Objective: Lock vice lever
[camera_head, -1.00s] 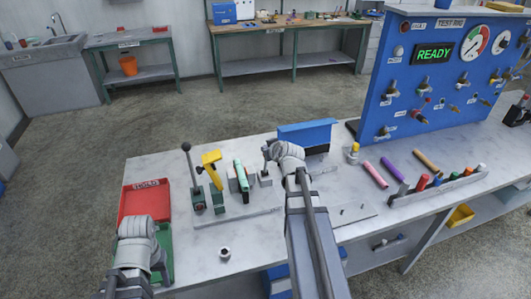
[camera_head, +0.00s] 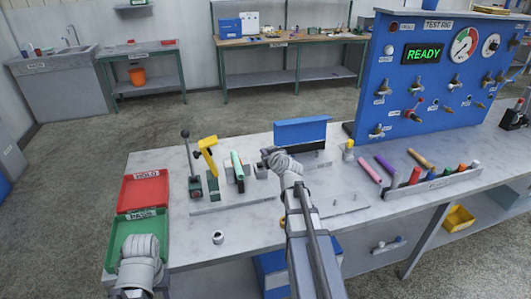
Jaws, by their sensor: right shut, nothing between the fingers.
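A row of upright fixtures stands at the bench's left-middle. It has a black-knobbed lever (camera_head: 187,146), a yellow-handled lever (camera_head: 208,150) and a green bar (camera_head: 237,166) against a grey block. I cannot tell which part is the vice lever. My right gripper (camera_head: 267,155) is shut and empty, right of the green bar and just above a small grey block (camera_head: 261,171). It appears apart from the levers. My left wrist is at the lower left, over the green tray's front; its fingers are hidden or too unclear to read.
A red HOLD tray (camera_head: 144,188) and a green PASS tray (camera_head: 122,235) lie at the left. A metal nut (camera_head: 217,237) lies in front. Behind my right gripper is a blue panel (camera_head: 301,131).

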